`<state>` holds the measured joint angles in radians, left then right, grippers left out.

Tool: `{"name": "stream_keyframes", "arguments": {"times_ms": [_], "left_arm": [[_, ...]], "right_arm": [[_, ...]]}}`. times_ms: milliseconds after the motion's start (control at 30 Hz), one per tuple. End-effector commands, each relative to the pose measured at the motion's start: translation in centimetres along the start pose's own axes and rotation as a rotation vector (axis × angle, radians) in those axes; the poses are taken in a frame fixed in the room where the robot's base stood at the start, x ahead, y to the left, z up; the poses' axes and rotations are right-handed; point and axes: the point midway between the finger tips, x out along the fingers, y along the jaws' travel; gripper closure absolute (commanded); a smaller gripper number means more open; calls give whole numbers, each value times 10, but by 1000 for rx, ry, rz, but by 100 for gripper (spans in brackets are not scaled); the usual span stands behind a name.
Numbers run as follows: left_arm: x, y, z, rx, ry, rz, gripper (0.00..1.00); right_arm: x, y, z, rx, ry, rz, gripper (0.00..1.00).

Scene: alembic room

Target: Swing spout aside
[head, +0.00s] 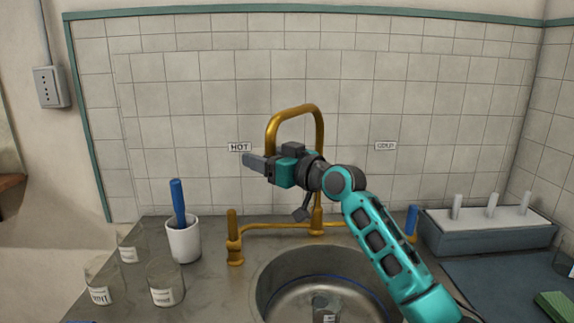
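The brass spout (298,110) rises from the tap behind the sink and arches over toward the left. Its lower outlet end is hidden behind my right gripper and wrist. My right gripper (254,163) points left, in front of the spout as seen here, with its fingertips left of the arch. The fingers show as one grey block, nearly edge-on, so I cannot tell whether they are open or shut. I cannot tell whether the gripper or wrist touches the spout. My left gripper is out of view.
The round sink (268,285) lies below, with a glass (325,308) in it. Left stand a brass tap handle (233,240), a white cup (184,240) and glass beakers (165,283). Right are a blue-handled tap (411,221) and a grey rack (490,238). The tiled wall (200,110) is behind.

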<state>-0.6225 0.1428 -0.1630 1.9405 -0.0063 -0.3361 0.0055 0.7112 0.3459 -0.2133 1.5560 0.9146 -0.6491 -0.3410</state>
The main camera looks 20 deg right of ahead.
Motion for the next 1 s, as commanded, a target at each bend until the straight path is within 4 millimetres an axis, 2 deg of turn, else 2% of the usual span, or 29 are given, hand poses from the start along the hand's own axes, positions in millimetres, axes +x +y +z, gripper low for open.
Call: {"name": "stream_keyframes", "arguments": {"times_ms": [400, 600, 767, 1000], "left_arm": [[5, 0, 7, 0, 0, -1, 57], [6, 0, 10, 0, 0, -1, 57], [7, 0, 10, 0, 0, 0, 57], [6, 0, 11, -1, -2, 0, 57]], "right_arm": [[-79, 0, 2, -6, -4, 2, 43], [-109, 0, 2, -4, -4, 2, 43], [-119, 0, 1, -2, -3, 1, 43], [-120, 0, 0, -1, -2, 1, 43]]}}
